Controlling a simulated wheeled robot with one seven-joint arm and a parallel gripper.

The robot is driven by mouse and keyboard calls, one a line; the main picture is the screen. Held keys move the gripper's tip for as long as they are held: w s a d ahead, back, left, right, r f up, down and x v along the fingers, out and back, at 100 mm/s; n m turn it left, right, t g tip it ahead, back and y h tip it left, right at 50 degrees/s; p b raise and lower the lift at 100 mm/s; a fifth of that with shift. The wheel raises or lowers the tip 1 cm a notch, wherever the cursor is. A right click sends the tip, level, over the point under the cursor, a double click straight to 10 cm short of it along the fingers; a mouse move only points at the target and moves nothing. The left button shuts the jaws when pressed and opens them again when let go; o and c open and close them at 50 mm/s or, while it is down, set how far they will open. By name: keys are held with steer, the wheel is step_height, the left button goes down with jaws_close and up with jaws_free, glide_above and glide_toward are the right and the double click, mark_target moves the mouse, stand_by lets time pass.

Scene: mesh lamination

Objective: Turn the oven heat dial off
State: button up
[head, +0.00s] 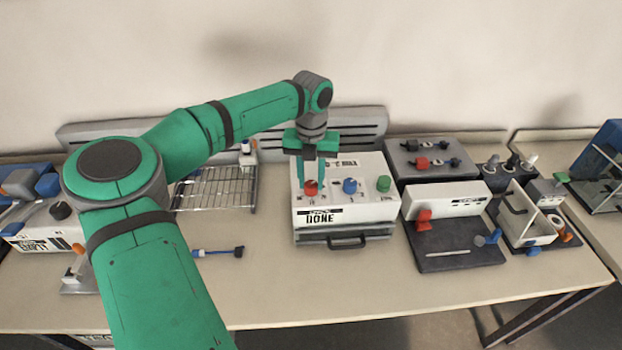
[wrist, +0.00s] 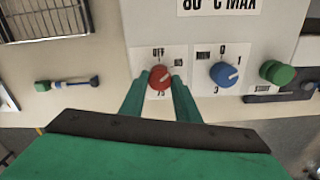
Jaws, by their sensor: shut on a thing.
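The oven (head: 345,212) is a white box with a "DONE" label and a drawer handle on its front. Its top carries a red dial (head: 311,187), a blue dial (head: 349,186) and a green button (head: 383,184). My gripper (head: 311,186) points down over the oven, with its fingers shut on the red dial. In the wrist view the red dial (wrist: 160,79) sits between the two green fingertips. Its plate reads "OFF" at the upper left and "75" at the bottom. A light pointer mark shows on the dial, but its exact setting is hard to read.
A wire rack (head: 216,190) and a blue-handled tool (head: 219,252) lie left of the oven. The table front before the oven is clear.

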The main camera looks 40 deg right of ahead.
mark_target(311, 184)
steer(key=n, duration=0.5)
steer(key=shift+r+n, duration=0.1)
steer(key=shift+n, duration=2.4)
steer(key=o, duration=1)
steer(key=shift+o, duration=0.2)
step_height(311, 184, up, 11)
steer(key=shift+f, duration=0.2)
